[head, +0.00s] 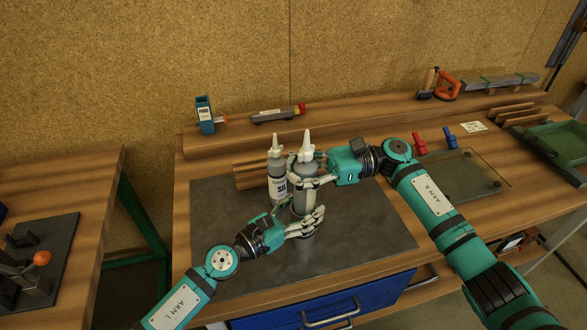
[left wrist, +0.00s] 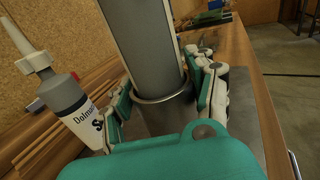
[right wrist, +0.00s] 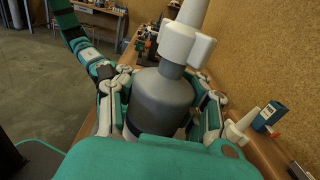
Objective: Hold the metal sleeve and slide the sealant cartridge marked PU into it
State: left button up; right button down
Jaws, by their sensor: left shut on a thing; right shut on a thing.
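My right gripper (head: 310,180) is shut on a grey cartridge (right wrist: 162,100) with a white nozzle, held upright; its marking cannot be read. My left gripper (head: 305,223) is shut on the metal sleeve (head: 306,235), just below the right one. In the left wrist view the sleeve's round rim (left wrist: 166,98) encircles the lower part of the held cartridge (left wrist: 148,50). How deep it sits inside is hidden. A second cartridge (head: 277,172), with a label starting "SI", stands close on the left; it also shows in the left wrist view (left wrist: 65,97).
A dark mat (head: 230,235) covers the bench's middle. Wooden strips (head: 250,176) lie behind the standing cartridge. A blue box (head: 205,115) and a caulking tool (head: 277,114) are on the back ledge. A glass pane (head: 460,182) and red and blue clamps lie right.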

aim_at(310, 157)
jog(key=shift+f, duration=4.3)
jog(key=c, duration=0.8)
grip_release()
jog(key=shift+f, duration=0.1)
jog(key=shift+o, duration=0.3)
jog(key=shift+s+d+f, duration=0.1)
jog(key=shift+s, duration=0.05)
jog(key=shift+t, duration=0.3)
jog(key=r, duration=1.2)
jog(key=shift+w+d+r, duration=0.1)
jog(key=shift+w+d, duration=0.2)
jog(key=shift+d, duration=0.05)
jog(key=shift+d+f+m, duration=0.1)
jog(key=shift+f+m, duration=0.1)
jog(key=shift+m, duration=0.1)
jog(key=shift+d+r, duration=0.1)
jog(key=shift+r, duration=0.25)
jog(key=shift+w, duration=0.1)
